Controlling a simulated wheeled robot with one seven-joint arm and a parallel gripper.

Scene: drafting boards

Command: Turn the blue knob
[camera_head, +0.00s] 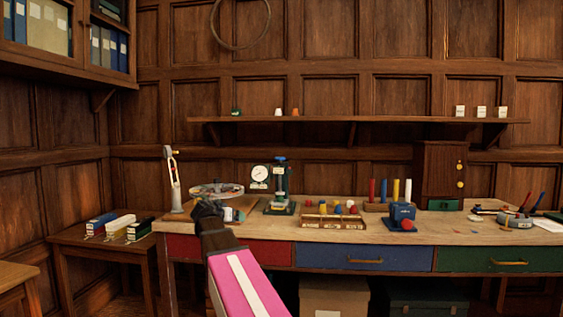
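No part is plainly a blue knob at this size. A green stand (281,190) with a dial gauge (260,173) on the workbench has a small blue part (281,159) on top, which could be a knob. A blue box (401,212) with a red round part (407,225) on its front sits further right. My gripper (207,208) is dark and small, over the left end of the bench, left of the green stand and apart from it. My forearm hides the bench edge below. The fingers are too small to tell open or shut.
A round dish-like device (216,189) is just behind my gripper, and a pale upright tool (174,180) stands left. A rack of coloured pieces (333,221) lies between the green stand and the blue box. A wooden cabinet (436,174) stands at the back right.

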